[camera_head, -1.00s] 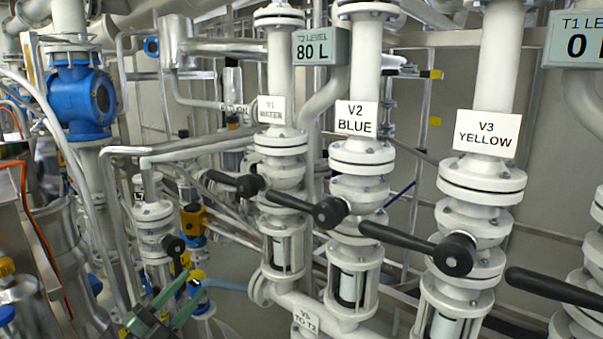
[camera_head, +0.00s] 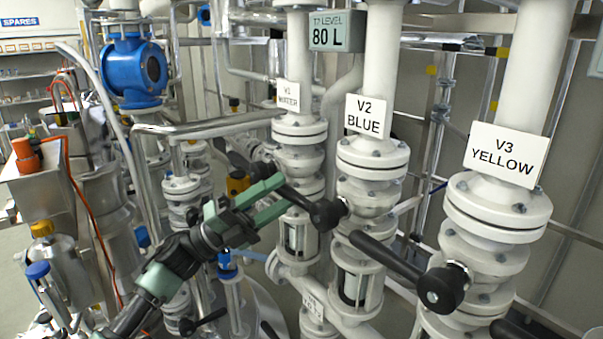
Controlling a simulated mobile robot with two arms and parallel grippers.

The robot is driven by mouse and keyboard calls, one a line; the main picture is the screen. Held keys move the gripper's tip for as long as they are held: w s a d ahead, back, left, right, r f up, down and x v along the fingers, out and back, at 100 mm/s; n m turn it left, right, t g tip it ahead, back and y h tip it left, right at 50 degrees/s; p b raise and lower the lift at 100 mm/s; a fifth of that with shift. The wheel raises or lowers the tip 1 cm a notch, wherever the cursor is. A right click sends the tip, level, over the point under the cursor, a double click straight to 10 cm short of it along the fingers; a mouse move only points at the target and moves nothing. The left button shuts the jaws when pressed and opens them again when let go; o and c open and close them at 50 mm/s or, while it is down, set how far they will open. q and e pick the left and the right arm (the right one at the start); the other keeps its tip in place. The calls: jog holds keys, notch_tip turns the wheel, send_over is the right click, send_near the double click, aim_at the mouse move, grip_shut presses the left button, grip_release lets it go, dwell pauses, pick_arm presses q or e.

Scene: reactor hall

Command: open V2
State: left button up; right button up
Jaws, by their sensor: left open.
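The V2 BLUE sign (camera_head: 367,117) hangs on the white V2 valve column (camera_head: 372,165) in the middle. The V2 lever (camera_head: 312,205) is black and points left from its round hub, crosswise to the pipe. My left gripper (camera_head: 284,194) has green fingers and comes in from the lower left. It is open, and its fingertips are at the free end of the V2 lever. The lever's end appears to lie between them; I cannot tell whether they touch it. My right gripper is not in view.
The V3 YELLOW valve (camera_head: 497,220) stands to the right, its black lever (camera_head: 390,260) reaching left below V2's hub. The V1 WATER valve (camera_head: 299,135) stands left of V2, close behind my gripper. A display (camera_head: 336,32) reads 80 L. Pipes crowd the left.

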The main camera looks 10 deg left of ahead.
pick_arm(q)
jog(key=p+x, duration=0.1)
jog(key=x, duration=0.3)
jog(key=shift+w+d, duration=0.15)
jog(key=shift+d, duration=0.15)
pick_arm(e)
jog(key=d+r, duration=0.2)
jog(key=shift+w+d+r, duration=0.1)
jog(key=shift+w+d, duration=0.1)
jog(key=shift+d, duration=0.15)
pick_arm(q)
jog(key=shift+d, duration=0.1)
jog(key=c, duration=0.9)
grip_shut()
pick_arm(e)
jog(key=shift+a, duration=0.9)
pick_arm(q)
jog(key=shift+f, duration=0.1)
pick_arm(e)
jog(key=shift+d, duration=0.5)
